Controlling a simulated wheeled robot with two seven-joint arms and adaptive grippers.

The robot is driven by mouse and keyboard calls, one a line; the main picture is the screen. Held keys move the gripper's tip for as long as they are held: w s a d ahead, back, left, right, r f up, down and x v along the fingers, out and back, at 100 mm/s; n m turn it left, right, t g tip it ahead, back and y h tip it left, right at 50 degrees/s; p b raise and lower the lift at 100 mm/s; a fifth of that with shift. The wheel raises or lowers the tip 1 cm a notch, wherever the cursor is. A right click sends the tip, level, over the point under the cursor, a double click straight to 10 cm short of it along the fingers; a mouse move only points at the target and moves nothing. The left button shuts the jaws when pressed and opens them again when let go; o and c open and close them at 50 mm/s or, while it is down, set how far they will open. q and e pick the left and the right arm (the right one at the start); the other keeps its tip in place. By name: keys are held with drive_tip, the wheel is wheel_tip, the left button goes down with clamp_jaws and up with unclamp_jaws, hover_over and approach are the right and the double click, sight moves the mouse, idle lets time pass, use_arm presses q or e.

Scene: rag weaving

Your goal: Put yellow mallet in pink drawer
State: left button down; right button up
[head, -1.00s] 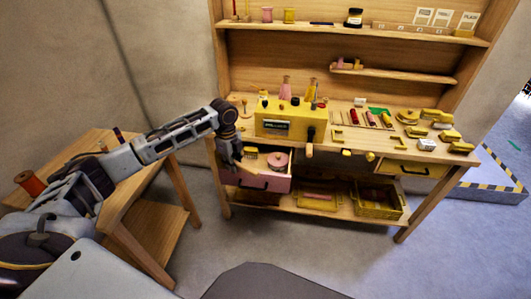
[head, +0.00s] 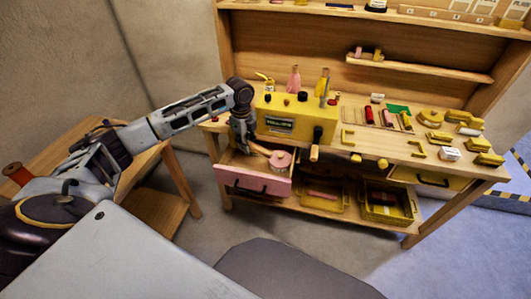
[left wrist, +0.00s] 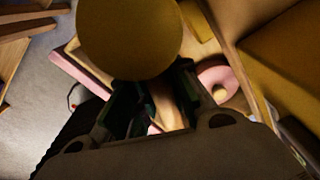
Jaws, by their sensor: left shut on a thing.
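My left gripper (head: 244,150) is over the open pink drawer (head: 252,181) at the left of the workbench. It is shut on the yellow mallet, whose round yellow head (left wrist: 130,38) fills the upper middle of the left wrist view. A tan wooden piece (head: 259,149), apparently part of the mallet, sticks out beside the fingers in the head view. I cannot tell whether the mallet touches the drawer floor. The drawer also shows in the left wrist view (left wrist: 78,75). My right gripper is not in view.
A pink round spool (head: 281,161) lies in the drawer's right part. A yellow box (head: 295,117) stands on the benchtop just behind. A yellow-fronted drawer (head: 425,176) is on the right. Yellow bins (head: 390,217) sit on the lower shelf.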

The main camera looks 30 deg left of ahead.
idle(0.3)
use_arm(q)
drive_tip(key=b, duration=0.1)
hover_over(248, 166)
drive_tip(key=shift+f, duration=3.1)
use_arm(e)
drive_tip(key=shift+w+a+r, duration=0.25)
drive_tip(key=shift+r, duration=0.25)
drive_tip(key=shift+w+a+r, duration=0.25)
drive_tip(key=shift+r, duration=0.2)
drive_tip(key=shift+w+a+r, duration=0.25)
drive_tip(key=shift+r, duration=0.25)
